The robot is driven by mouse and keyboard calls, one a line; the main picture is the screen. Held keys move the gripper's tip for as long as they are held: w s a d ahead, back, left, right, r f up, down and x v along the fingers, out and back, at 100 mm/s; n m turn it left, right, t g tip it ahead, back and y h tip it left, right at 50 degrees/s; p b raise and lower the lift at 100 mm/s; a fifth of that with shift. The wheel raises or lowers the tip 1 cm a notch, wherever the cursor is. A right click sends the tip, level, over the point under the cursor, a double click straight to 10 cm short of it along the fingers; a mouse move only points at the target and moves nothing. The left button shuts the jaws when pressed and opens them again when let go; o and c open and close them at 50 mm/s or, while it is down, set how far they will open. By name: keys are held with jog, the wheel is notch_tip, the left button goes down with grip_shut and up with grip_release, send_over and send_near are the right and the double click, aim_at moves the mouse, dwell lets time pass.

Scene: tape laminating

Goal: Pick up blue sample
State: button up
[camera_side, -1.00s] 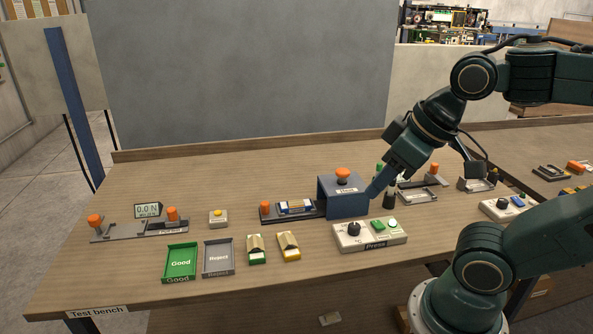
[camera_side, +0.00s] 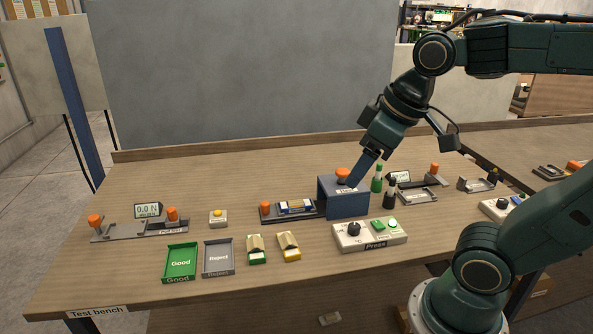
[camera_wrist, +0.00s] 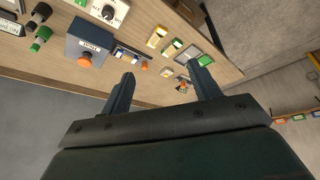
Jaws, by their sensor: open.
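The blue sample (camera_side: 296,207) lies flat on the dark sled (camera_side: 268,216) to the left of the blue-grey press box (camera_side: 347,203). In the wrist view the sled area beside the press box (camera_wrist: 88,45) shows small and far beyond my fingers. My gripper (camera_side: 349,182) shows edge-on over the press box in the side view, overlapping its orange knob (camera_side: 343,174). In the wrist view my gripper (camera_wrist: 162,73) has its two fingers wide apart, with nothing between them. It is apart from the sample.
A green tray (camera_side: 180,263) and a grey tray (camera_side: 219,258) stand at front left, with green and yellow samples (camera_side: 289,246) beside them. A control box (camera_side: 370,234) sits before the press. A force tester (camera_side: 140,229) is at left. The table behind the sled is clear.

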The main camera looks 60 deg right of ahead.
jog(key=w+d+n+g, duration=0.1)
jog(key=w+d+n, duration=0.15)
jog(key=w, duration=0.45)
jog(key=n+g, duration=0.4)
jog(key=n, duration=0.1)
send_over(296, 204)
notch_tip(296, 204, down, 12)
jog(key=shift+w+d+f, duration=0.1)
jog(key=shift+d+f, duration=0.15)
jog(key=shift+d, duration=0.35)
jog(key=shift+f, duration=4.3)
jog(key=shift+f, duration=0.1)
jog(key=shift+a+f, duration=0.1)
jog(key=shift+f, duration=2.4)
